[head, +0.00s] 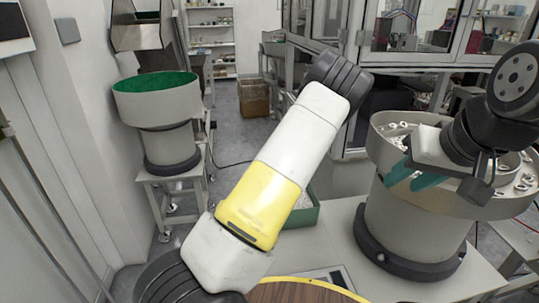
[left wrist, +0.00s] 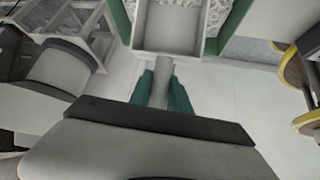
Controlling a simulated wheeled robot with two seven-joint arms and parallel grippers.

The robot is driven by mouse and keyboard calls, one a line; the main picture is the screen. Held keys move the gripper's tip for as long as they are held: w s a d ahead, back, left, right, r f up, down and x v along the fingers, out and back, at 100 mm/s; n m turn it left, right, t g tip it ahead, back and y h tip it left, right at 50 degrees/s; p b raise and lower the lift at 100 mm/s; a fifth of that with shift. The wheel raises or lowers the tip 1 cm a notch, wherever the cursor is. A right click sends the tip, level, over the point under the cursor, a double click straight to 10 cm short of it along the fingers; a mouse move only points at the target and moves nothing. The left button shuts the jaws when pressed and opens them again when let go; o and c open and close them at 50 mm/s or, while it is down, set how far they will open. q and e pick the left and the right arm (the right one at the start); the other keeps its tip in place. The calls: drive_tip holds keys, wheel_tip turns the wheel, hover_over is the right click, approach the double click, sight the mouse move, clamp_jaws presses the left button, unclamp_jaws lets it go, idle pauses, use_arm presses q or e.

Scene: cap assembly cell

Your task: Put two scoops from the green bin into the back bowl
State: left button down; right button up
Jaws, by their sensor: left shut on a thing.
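In the left wrist view my left gripper (left wrist: 161,92) is shut on the handle of a grey scoop (left wrist: 168,28). The visible part of the scoop's tray looks empty; its far end is cut off. It overlaps the green bin (left wrist: 118,18), where small white pieces show on both sides. I cannot tell its height over them. In the head view the green bin (head: 308,213) is mostly hidden behind my left arm, as are the left gripper and scoop. A bowl with a green inside (head: 157,100) stands at the back left. My right gripper (head: 413,176) looks open, in front of the right bowl.
The right bowl (head: 375,150) holds loose white parts and stands on a light table (head: 340,225). A round wooden top with a yellow rim (head: 300,292) is at the bottom. A cardboard box (head: 254,97) stands farther back. Grey floor is free between the bowls.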

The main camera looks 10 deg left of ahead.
use_arm(q)
drive_tip(key=shift+h, duration=0.9)
wheel_tip(320, 180, down, 5)
drive_tip(key=shift+d+r, duration=0.1)
drive_tip(key=shift+r, duration=0.1)
drive_tip(key=shift+w+d+f+t+h, duration=0.4)
drive_tip(key=shift+d+f+t+h, duration=0.2)
drive_tip(key=shift+d+f+h, duration=0.25)
drive_tip(key=shift+a+h, duration=0.15)
drive_tip(key=shift+h, duration=0.3)
drive_tip(key=h, duration=0.1)
drive_tip(key=a+t+h, duration=0.1)
drive_tip(key=shift+s+f+n+h, duration=0.15)
drive_tip(key=shift+s+n+h, duration=0.1)
drive_tip(key=shift+n+h, duration=0.05)
drive_tip(key=a+h, duration=0.1)
drive_tip(key=s+a+t+h, duration=0.1)
drive_tip(key=shift+a+f+t+h, duration=0.2)
drive_tip(key=shift+t+h, duration=0.1)
drive_tip(key=shift+h, duration=0.1)
drive_tip(key=s+a+r+t+h, duration=0.1)
drive_tip(key=a+r+h, duration=0.2)
drive_tip(key=r, duration=0.4)
drive_tip(key=shift+s+a+r, duration=0.2)
drive_tip(key=shift+s+a, duration=0.15)
drive_tip(key=shift+a, duration=0.2)
